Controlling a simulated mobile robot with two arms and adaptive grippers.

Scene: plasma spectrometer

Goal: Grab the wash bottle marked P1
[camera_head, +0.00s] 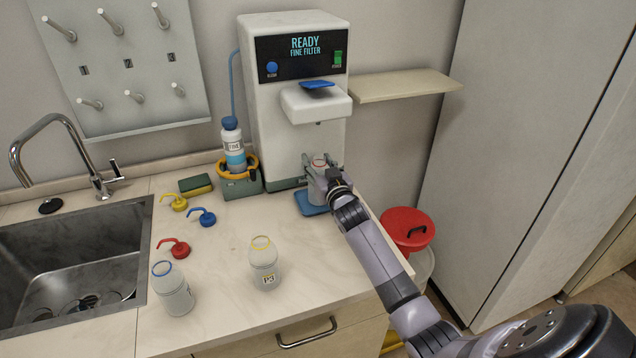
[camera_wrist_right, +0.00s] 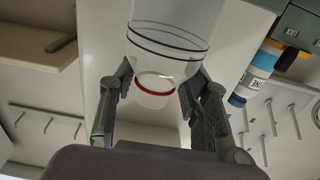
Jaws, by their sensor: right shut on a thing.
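My right gripper (camera_head: 326,178) is shut on a clear bottle (camera_head: 317,192) at the filter machine, above or on the blue pad (camera_head: 304,207). In the right wrist view the bottle (camera_wrist_right: 168,45) sits between the fingers (camera_wrist_right: 160,92), with a red ring at its neck and dark bands on its body. No P1 mark is readable on it. A bottle marked P3 (camera_head: 264,265) with a yellow ring stands on the counter. Another open bottle (camera_head: 172,290) with a blue ring stands left of it; its mark is not readable. My left gripper is out of view.
The white machine (camera_head: 292,120) reads "READY FINE FILTER". A blue-topped bottle (camera_head: 233,150) stands in a holder left of it. Yellow (camera_head: 176,203), blue (camera_head: 205,217) and red (camera_head: 178,248) nozzle caps lie near the sink (camera_head: 142,240). A red-lidded bin (camera_head: 408,228) stands right of the counter.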

